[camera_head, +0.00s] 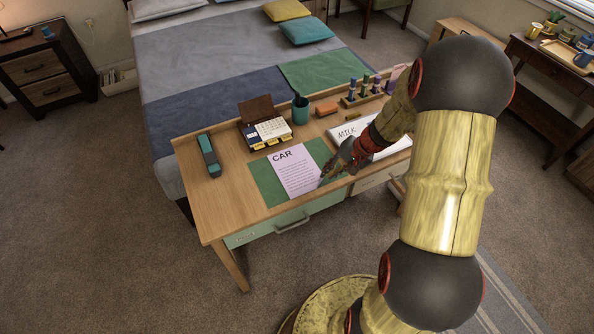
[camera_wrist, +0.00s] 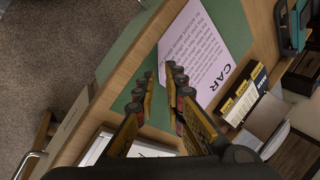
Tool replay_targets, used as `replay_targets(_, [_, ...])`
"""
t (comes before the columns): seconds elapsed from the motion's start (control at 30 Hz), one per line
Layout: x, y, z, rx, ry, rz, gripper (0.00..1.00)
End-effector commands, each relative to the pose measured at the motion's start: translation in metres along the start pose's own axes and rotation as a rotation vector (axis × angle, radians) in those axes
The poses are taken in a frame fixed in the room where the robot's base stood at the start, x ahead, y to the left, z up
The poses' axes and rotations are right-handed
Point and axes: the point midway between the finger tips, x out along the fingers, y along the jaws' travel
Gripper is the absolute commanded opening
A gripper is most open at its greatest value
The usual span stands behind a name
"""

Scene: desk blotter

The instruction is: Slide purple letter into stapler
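The purple letter (camera_head: 295,171), a pale lilac sheet headed "CAR", lies flat on the green blotter (camera_head: 267,186). It also shows in the wrist view (camera_wrist: 207,50). The stapler (camera_head: 209,156), teal and black, lies on the desk left of the blotter; part of it shows at the top right of the wrist view (camera_wrist: 285,28). My gripper (camera_head: 325,178) is at the letter's lower right edge in the head view. In the wrist view its fingers (camera_wrist: 163,78) are apart, with the letter's edge near the tips and nothing clearly held. Whether they touch the letter cannot be told.
A calendar (camera_head: 268,130), a green cup (camera_head: 300,110) and a pen rack (camera_head: 362,92) stand along the desk's back. A white "MILK" sheet (camera_head: 345,131) lies right of the blotter, partly behind my gripper. The desk between stapler and blotter is clear.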

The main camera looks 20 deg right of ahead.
Motion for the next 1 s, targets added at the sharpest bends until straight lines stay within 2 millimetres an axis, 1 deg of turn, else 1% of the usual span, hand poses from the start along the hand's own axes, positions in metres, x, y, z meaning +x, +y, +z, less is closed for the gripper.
replay_targets(0.03, [0.012,0.003,0.000,0.000,-0.003,0.000,0.11])
replay_targets(0.1, [0.023,0.003,0.000,-0.002,-0.003,0.000,0.11])
replay_targets(0.23, [0.036,0.003,-0.001,0.000,-0.002,0.000,0.11])
replay_targets(0.47, [0.037,0.001,-0.001,-0.001,0.000,0.000,0.11])
replay_targets(0.67, [0.037,0.002,-0.001,0.000,-0.001,0.000,0.01])
replay_targets(0.7, [0.037,0.002,-0.001,0.000,-0.001,0.000,0.00])
replay_targets(1.0, [0.036,0.002,-0.001,0.000,-0.001,0.000,0.00])
